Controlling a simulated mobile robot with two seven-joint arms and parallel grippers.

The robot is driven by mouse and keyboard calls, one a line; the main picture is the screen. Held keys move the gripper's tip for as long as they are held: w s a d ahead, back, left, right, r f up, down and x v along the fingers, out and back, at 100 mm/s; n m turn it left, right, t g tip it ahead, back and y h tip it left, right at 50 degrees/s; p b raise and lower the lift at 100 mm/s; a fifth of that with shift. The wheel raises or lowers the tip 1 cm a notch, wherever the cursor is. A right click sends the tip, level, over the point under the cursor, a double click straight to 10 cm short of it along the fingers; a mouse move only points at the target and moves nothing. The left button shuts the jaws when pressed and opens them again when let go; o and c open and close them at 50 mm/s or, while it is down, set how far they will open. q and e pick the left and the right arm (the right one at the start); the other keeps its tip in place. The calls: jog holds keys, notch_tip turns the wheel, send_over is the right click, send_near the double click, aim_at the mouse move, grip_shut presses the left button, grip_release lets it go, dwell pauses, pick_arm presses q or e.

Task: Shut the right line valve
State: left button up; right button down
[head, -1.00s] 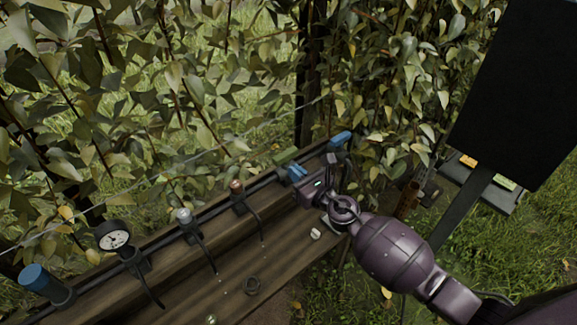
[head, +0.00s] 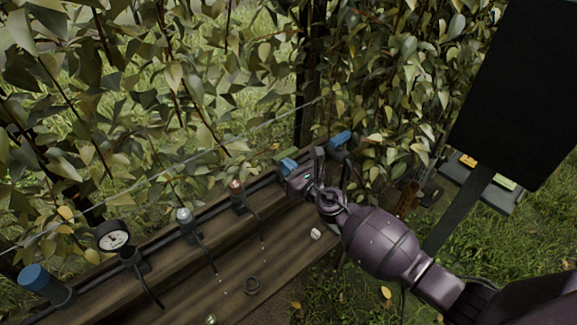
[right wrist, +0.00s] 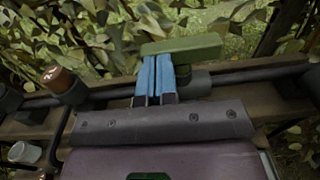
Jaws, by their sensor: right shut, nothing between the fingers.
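The line valve has a green lever handle (head: 283,153) on the dark pipe near the right end of the wooden beam. In the right wrist view the green handle (right wrist: 190,47) lies roughly along the pipe, with its dark valve body (right wrist: 194,83) below it. My right gripper (head: 288,165) is shut and empty at the handle. Its blue fingers (right wrist: 155,78) stand close together in front of the handle's left part and overlap it in view. I cannot tell whether they touch it. My left gripper is not in view.
Along the beam (head: 190,284) are a copper-topped fitting (head: 236,186), a grey-capped one (head: 184,215), a pressure gauge (head: 112,236) and a blue cylinder (head: 36,279). A blue part (head: 340,139) sits at the far right end. Leafy branches hang close behind.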

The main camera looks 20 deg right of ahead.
jog(key=shift+a+r+m+h, duration=0.1)
jog(key=shift+m+h, duration=0.2)
jog(key=shift+h, duration=0.1)
jog(key=shift+p, duration=0.3)
